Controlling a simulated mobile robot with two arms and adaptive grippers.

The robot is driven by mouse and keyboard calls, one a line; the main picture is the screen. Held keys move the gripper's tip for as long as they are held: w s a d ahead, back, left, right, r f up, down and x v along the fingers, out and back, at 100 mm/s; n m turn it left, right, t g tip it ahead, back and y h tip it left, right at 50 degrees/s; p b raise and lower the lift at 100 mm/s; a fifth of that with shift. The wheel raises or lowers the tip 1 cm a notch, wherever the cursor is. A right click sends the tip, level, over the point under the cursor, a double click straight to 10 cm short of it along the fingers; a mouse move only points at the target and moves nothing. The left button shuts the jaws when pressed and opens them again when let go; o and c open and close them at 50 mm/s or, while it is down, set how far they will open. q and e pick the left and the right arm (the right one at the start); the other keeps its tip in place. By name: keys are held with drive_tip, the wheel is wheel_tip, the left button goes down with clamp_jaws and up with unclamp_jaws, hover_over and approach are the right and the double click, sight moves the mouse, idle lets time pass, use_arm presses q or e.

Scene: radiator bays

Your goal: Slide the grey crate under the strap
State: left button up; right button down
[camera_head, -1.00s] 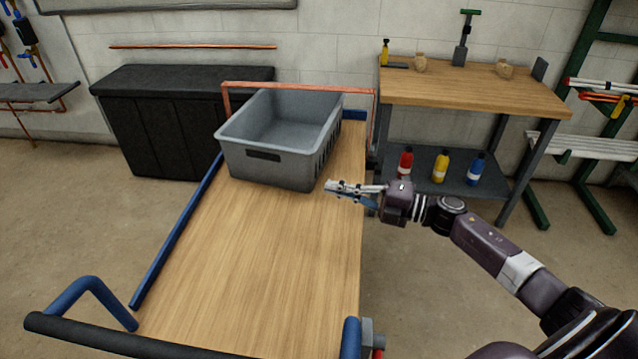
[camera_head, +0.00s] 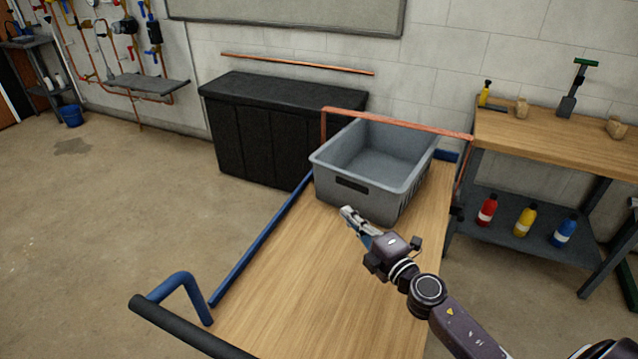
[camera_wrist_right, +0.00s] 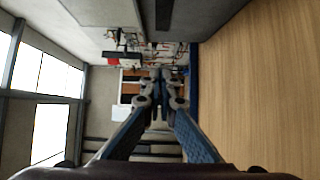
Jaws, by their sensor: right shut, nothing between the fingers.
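The grey crate (camera_head: 365,200) is an open plastic box with a dark handle slot in its front wall. It sits upright on the wooden deck of the trolley (camera_head: 300,290), toward the far end. The orange strap (camera_head: 400,123) spans the deck as a raised hoop and crosses over the crate's far rim; I cannot tell how far the crate reaches beneath it. My right gripper (camera_head: 349,213) is shut and empty, just in front of the crate's front wall; contact is unclear. In the right wrist view the fingers (camera_wrist_right: 158,85) are together and the crate (camera_wrist_right: 205,18) is at the top.
Blue rails (camera_head: 262,237) edge the deck, with a black handle (camera_head: 185,325) nearest me. A black chest (camera_head: 265,140) stands behind on the left. A workbench (camera_head: 550,140) with bottles beneath stands on the right. The near deck is clear.

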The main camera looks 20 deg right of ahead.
approach(329, 176)
drive_tip(key=w+a, duration=0.3)
drive_tip(key=a, duration=0.1)
use_arm(q)
drive_tip(key=shift+w+d+f+b, duration=0.35)
drive_tip(key=shift+f+b, duration=0.05)
drive_tip(key=shift+b, duration=0.05)
use_arm(e)
drive_tip(key=d, duration=0.1)
drive_tip(key=w+d, duration=0.1)
drive_tip(key=d, duration=0.1)
drive_tip(key=shift+w+d, duration=0.2)
drive_tip(key=shift+w, duration=0.1)
use_arm(q)
drive_tip(key=shift+a, duration=0.1)
